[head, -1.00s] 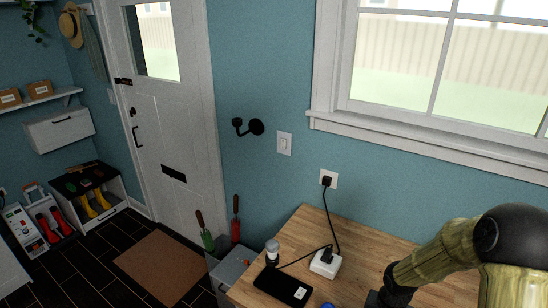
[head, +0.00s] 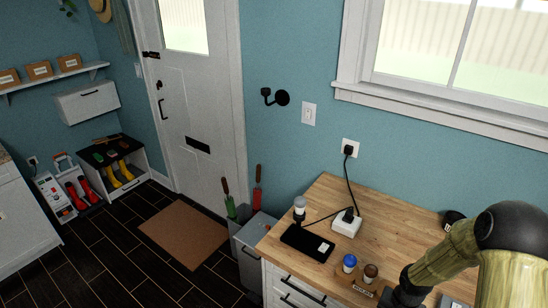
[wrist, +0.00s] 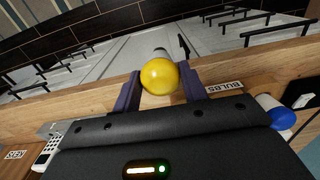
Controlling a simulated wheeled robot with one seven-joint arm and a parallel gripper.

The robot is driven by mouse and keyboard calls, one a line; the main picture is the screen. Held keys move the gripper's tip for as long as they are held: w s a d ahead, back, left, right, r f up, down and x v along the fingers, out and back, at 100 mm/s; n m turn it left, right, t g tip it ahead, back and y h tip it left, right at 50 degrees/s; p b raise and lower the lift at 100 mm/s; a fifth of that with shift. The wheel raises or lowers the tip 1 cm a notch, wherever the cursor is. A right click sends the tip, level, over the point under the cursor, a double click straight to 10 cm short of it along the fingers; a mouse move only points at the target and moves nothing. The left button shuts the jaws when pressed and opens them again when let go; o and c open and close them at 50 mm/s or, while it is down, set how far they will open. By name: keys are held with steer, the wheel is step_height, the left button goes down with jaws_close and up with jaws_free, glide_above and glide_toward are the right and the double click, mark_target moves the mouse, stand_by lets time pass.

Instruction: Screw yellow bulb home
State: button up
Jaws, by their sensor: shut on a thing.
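A yellow round bulb (wrist: 160,77) with a grey-white base sits between the purple-grey fingers of my gripper (wrist: 159,84) in the wrist view. My gripper is shut on it, with the base pointing away from the camera. In the head view my arm comes in from the lower right; the fingers and yellow bulb cannot be made out there. A black wall fixture (head: 280,97) with a short arm and small cup is on the blue wall, left of the light switch, well away from my arm.
The wooden counter (head: 330,199) holds a white adapter box (head: 346,224) with a cord, a black pad (head: 307,243), and a small white-topped item (head: 299,207). A blue-topped bulb (head: 349,262) and a brown one (head: 371,272) stand near the front edge. A window (head: 460,60) is at right.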

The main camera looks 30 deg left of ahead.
steer(key=s+d+f+b, duration=0.1)
steer(key=d+f, duration=0.2)
steer(key=f, duration=0.5)
steer(key=s+d+f+b, duration=0.1)
steer(key=d+f, duration=0.3)
steer(key=f, duration=0.4)
steer(key=s+d+f+b, duration=0.1)
steer(key=d+f+b, duration=0.2)
steer(key=f, duration=0.5)
steer(key=shift+s+d+n, duration=0.3)
steer(key=shift+d, duration=0.1)
steer(key=shift+w, duration=0.1)
